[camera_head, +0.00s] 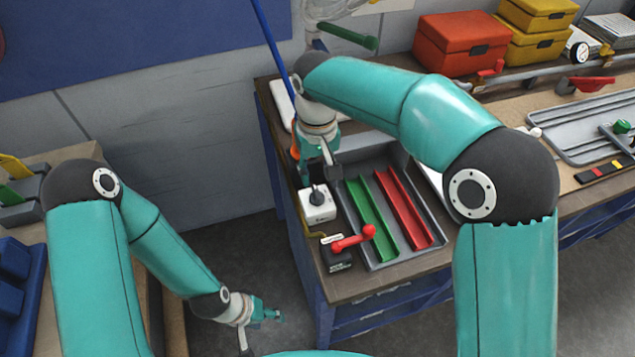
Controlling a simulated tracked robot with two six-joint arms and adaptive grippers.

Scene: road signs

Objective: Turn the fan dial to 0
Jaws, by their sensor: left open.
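A small white box with a black dial knob (317,197) stands at the left end of the workbench; I take it for the fan dial. Its markings are too small to read. My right gripper (318,178) points down just above the knob, its fingers close to the knob's top. I cannot tell whether they touch it or how far apart they are. My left gripper (270,314) is open and empty, low over the floor, left of the bench and well apart from the dial.
A black box with a red lever (353,240) sits just in front of the dial. A grey tray (405,252) with green and red channels lies to its right. Red (460,45) and yellow (530,40) boxes stand at the back. A blue pole (268,35) rises behind the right gripper.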

